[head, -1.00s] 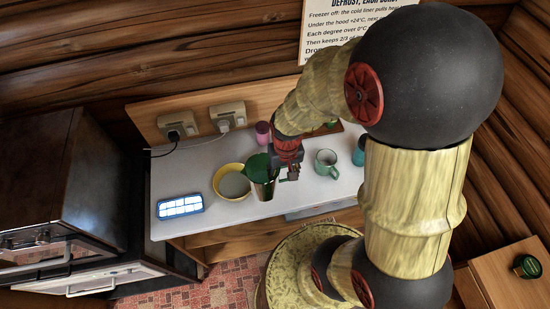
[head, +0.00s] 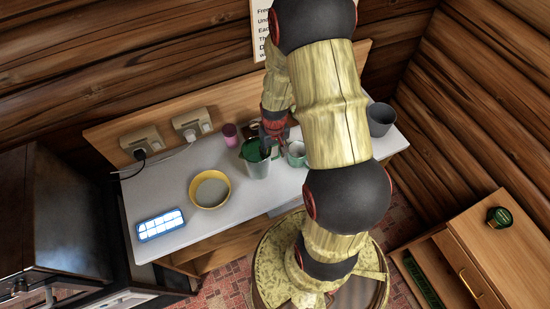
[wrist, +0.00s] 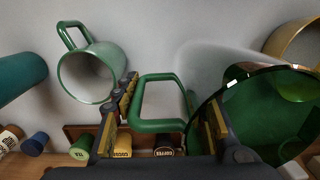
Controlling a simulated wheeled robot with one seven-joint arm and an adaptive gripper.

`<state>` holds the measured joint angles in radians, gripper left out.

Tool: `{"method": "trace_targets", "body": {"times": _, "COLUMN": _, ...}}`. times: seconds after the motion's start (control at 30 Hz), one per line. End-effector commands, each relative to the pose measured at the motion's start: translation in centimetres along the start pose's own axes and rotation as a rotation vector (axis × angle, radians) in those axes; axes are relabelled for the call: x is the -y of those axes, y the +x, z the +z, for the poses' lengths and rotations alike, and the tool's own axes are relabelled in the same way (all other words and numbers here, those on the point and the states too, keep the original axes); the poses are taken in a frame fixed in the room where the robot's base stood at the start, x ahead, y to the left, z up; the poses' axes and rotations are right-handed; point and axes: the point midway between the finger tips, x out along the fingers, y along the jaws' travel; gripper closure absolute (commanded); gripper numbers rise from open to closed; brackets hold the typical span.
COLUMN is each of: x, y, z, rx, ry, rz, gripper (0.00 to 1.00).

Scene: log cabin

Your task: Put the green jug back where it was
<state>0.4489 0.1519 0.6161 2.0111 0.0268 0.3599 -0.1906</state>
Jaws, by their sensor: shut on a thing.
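The green jug (head: 258,166) is at the middle of the white counter (head: 190,160) in the head view, looking about upright, between the yellow bowl and the green mug. I cannot tell whether its base touches the counter. My gripper (head: 272,143) is at its right side. In the wrist view the jug's dark green body (wrist: 262,115) fills the right, and its green handle (wrist: 158,126) lies between the two fingers of my gripper (wrist: 160,118). My gripper is shut on the handle.
A yellow bowl (head: 222,200) stands left of the jug, a pale green mug (head: 296,154) close to its right. A pink cup (head: 230,138) stands behind. A blue-framed panel (head: 162,225) lies at left, a grey pot (head: 380,118) at far right. A teal cup (wrist: 18,76) shows in the wrist view.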

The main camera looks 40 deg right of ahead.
Motion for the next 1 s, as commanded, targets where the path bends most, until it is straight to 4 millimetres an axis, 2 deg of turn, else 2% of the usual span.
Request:
{"method": "trace_targets", "body": {"times": 0.27, "x": -0.8, "y": 1.2, "z": -0.7, "rx": -0.001, "ry": 0.001, "rz": 0.0, "gripper": 1.0}}
{"method": "trace_targets", "body": {"times": 0.5, "x": -0.8, "y": 4.0, "z": -0.6, "rx": 0.0, "ry": 0.0, "rz": 0.0, "gripper": 1.0}}
{"method": "trace_targets", "body": {"times": 0.87, "x": -0.8, "y": 4.4, "z": -0.7, "rx": -0.002, "ry": 0.0, "rz": 0.0, "gripper": 1.0}}
{"method": "trace_targets", "body": {"times": 0.9, "x": -0.8, "y": 4.5, "z": -0.6, "rx": -0.001, "ry": 0.0, "rz": 0.0, "gripper": 0.56}}
{"method": "trace_targets", "body": {"times": 1.0, "x": -0.8, "y": 4.4, "z": -0.6, "rx": -0.001, "ry": 0.0, "rz": 0.0, "gripper": 0.5}}
